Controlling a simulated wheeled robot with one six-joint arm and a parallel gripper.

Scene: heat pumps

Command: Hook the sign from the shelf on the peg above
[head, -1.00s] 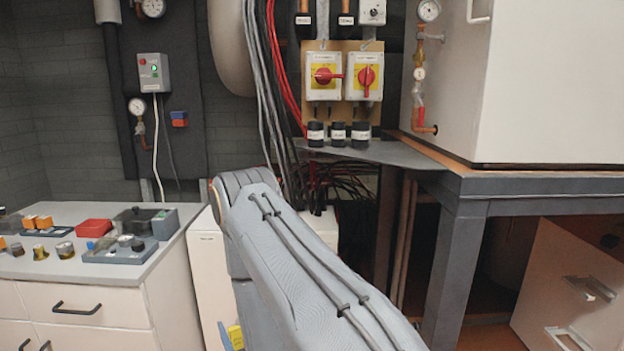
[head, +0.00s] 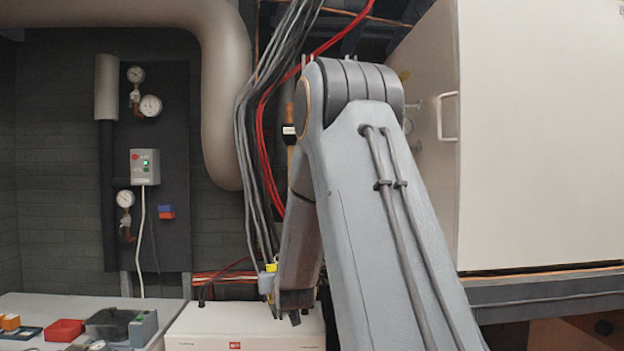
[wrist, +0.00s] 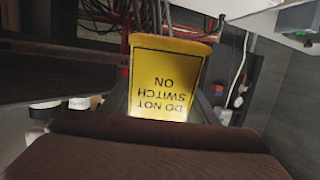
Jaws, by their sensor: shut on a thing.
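The yellow sign, with black border and the words "DO NOT SWITCH ON" (wrist: 165,82), appears upside down in the wrist view. My gripper (wrist: 160,122) is shut on the sign's edge at the bottom of that view. In the head view, a small yellow part of the sign (head: 269,267) shows beside my gripper (head: 272,288), low and left of my forearm, above the white cabinet. The dark shelf (wrist: 50,70) shows at the left of the wrist view.
Grey and red cables (head: 262,130) hang close behind my gripper. A large white unit (head: 540,140) stands on a frame at right. A white cabinet (head: 245,322) is below.

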